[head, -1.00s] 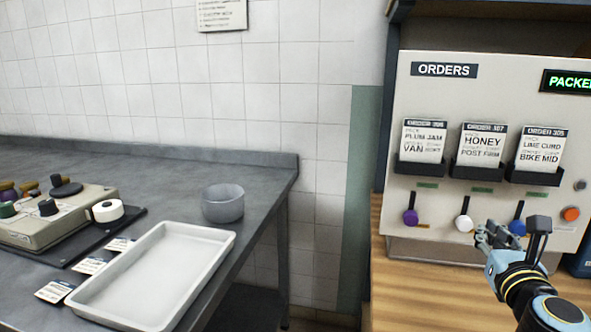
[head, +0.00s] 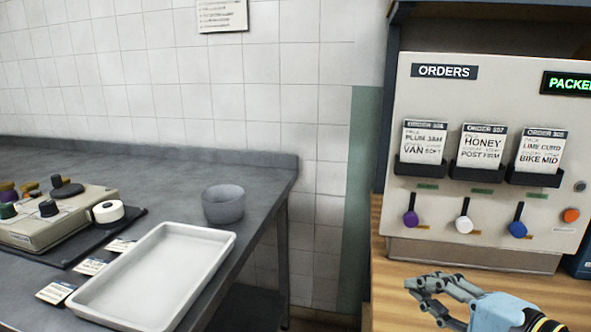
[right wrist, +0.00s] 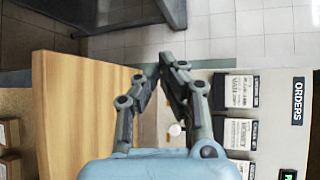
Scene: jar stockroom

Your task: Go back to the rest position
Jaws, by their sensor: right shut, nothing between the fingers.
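My right gripper (head: 428,296) is low at the right of the head view, over the wooden counter (head: 398,256) and in front of the orders panel (head: 490,100). It is shut and empty. In the right wrist view my right gripper (right wrist: 163,68) points away with its fingertips close together, and the panel (right wrist: 290,60) stands to its right. The purple knob (head: 410,218), white knob (head: 464,224) and blue knob (head: 517,229) are all clear of the gripper in the head view. My left gripper does not show.
A grey steel table (head: 150,195) at the left bears a white tray (head: 205,240), a grey bowl (head: 223,204) and a control box (head: 45,215). A gap separates it from the wooden counter. Boxes (right wrist: 10,150) show at the left of the right wrist view.

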